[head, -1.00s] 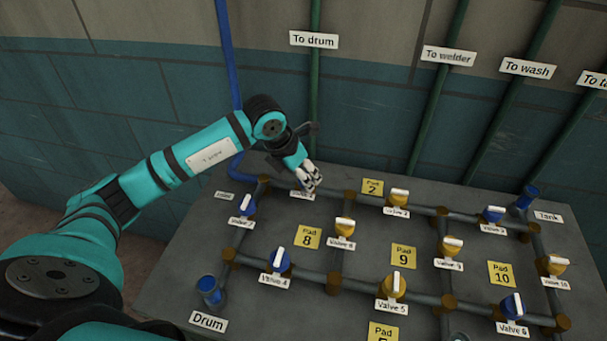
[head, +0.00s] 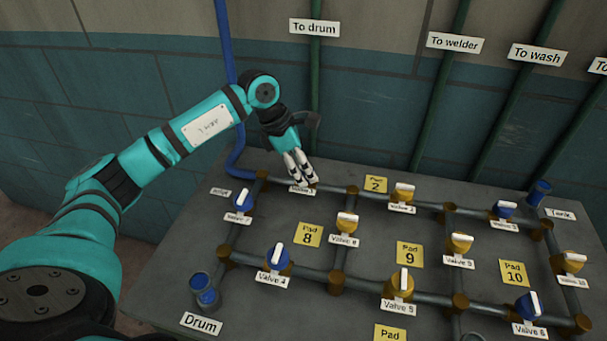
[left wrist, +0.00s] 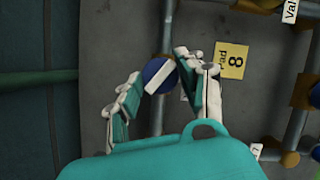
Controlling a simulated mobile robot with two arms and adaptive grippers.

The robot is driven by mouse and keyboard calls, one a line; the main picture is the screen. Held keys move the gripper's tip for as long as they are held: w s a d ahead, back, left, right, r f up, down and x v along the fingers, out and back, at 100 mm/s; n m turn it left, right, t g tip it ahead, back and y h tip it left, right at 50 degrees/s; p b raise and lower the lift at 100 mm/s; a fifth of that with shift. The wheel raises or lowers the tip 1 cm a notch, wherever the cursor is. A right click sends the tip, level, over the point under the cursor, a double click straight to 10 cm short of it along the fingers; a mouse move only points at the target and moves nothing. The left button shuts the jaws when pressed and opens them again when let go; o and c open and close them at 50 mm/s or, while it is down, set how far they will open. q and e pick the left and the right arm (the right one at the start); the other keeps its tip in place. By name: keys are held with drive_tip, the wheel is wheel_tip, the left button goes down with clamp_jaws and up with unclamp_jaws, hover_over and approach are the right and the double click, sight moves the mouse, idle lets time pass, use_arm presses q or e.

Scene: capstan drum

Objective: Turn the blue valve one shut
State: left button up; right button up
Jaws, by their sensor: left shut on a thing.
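Blue valve one (left wrist: 153,70) is a round blue knob with a white bar handle (left wrist: 160,77), seen between my fingers in the left wrist view. The handle lies at a slant to the grey pipe (left wrist: 169,22) there. In the head view the fingers hide the knob, and the label "Valve 1" (head: 302,190) is partly covered. My right gripper is not in view.
A blue riser pipe (head: 226,90) and the green "To drum" pipe (head: 315,75) stand close behind my left arm.

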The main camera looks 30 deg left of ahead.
use_arm(q)
drive_tip(key=m, duration=0.2)
drive_tip(key=m+g+b, duration=0.2)
drive_tip(key=m, duration=0.1)
drive_tip(key=shift+w+m, duration=0.25)
drive_tip(key=shift+m, duration=0.05)
drive_tip(key=m+g+b, duration=0.2)
drive_tip(key=m, duration=0.3)
drive_tip(key=shift+w, duration=0.1)
drive_tip(key=shift+r+m, duration=0.1)
drive_tip(key=shift+m, duration=0.2)
drive_tip(key=o, duration=1.1)
drive_tip(key=shift+o, duration=0.2)
drive_tip(key=v, duration=1.1)
drive_tip(key=shift+w+r, duration=0.25)
drive_tip(key=shift+r, duration=0.15)
